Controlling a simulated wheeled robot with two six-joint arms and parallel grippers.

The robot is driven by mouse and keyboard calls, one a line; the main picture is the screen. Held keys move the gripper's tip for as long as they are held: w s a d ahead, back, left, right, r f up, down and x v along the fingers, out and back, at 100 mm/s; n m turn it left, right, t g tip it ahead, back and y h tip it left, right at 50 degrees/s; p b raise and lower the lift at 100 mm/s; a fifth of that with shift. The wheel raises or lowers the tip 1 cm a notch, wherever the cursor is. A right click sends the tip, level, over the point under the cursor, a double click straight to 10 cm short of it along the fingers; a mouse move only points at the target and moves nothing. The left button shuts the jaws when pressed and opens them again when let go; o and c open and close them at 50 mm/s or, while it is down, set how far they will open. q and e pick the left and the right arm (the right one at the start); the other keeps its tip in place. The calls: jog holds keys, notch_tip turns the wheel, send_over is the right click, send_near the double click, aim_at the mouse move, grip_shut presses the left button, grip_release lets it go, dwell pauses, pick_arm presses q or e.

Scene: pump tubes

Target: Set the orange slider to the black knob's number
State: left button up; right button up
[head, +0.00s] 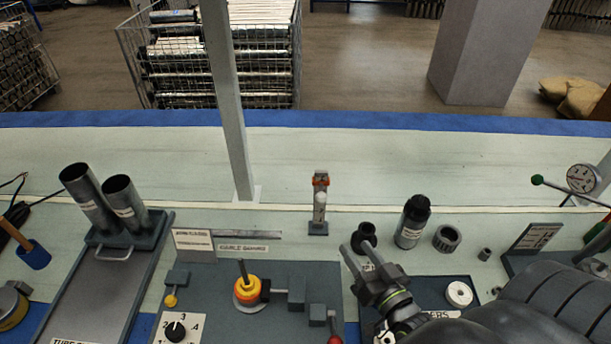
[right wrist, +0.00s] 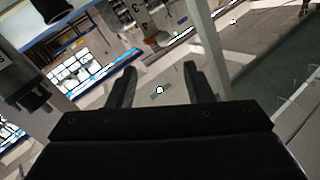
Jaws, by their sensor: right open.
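The black knob (head: 175,332) sits on a white dial plate (head: 190,336) with numbers around it, low in the head view. Its pale mark points up, about toward the 3, but it is small. The orange slider (head: 320,182) appears as an orange piece near the top of a small upright grey and white post; no number beside it is readable. My right gripper (head: 359,251) is to the right of and nearer than the post, open and apart from it. Its spread, empty fingers also show in the right wrist view (right wrist: 158,82). My left gripper is not in view.
A grey pole (head: 228,110) rises behind. The pale bench beyond the post is clear.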

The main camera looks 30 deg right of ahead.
aim_at(325, 200)
jog(key=w+p, duration=0.2)
jog(key=w, duration=0.1)
jog(key=w+r+p, duration=0.1)
jog(key=w+p, duration=0.1)
jog(key=w, duration=0.2)
jog(key=w+p, duration=0.2)
jog(key=w, duration=0.2)
jog(key=shift+w+d+r, duration=0.25)
jog(key=shift+d, duration=0.15)
jog(key=w, duration=0.4)
jog(key=shift+d+f, duration=0.2)
jog(key=shift+w+p, duration=0.3)
jog(key=shift+w, duration=0.55)
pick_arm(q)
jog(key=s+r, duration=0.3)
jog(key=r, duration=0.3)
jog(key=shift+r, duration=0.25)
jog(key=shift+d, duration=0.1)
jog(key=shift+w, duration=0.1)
pick_arm(e)
jog(key=shift+d, duration=0.1)
grip_shut()
